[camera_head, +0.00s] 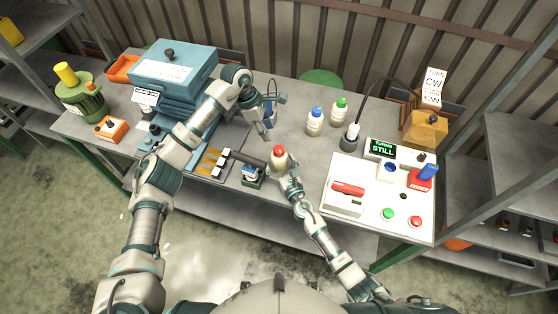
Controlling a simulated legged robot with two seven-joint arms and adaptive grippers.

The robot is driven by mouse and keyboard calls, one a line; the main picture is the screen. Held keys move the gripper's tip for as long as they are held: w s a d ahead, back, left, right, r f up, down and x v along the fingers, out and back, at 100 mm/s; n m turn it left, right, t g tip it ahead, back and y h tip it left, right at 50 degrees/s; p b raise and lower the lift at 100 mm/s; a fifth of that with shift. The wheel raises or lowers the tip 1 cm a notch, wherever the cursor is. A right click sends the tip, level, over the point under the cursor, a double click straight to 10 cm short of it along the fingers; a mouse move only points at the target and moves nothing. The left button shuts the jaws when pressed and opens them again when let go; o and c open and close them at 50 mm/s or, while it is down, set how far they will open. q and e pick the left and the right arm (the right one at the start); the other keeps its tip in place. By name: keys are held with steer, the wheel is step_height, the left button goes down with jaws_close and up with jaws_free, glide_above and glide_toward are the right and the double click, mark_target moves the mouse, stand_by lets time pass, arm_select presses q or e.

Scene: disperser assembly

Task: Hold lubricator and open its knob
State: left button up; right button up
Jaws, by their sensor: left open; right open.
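The likely lubricator is a whitish bottle with a red knob (280,151), near the front middle of the table. My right gripper (288,172) is open at the bottle's near side. Its fingers are small and partly hidden by the bottle, so I cannot tell whether they touch it. My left gripper (267,120) is open, higher up and behind the red-knobbed bottle, apart from it. A small blue-marked thing shows by the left fingers, too small to identify.
Bottles with a blue cap (316,112) and a green cap (341,102) stand to the right. A white control panel (350,172) fills the table's right part. Blue boxes (172,75) stand at the left.

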steer(key=shift+w+a, duration=0.2)
steer(key=shift+a, duration=0.1)
steer(key=shift+d, duration=0.2)
steer(key=c, duration=1.5)
steer(key=o, duration=0.7)
steer(key=c, duration=0.9)
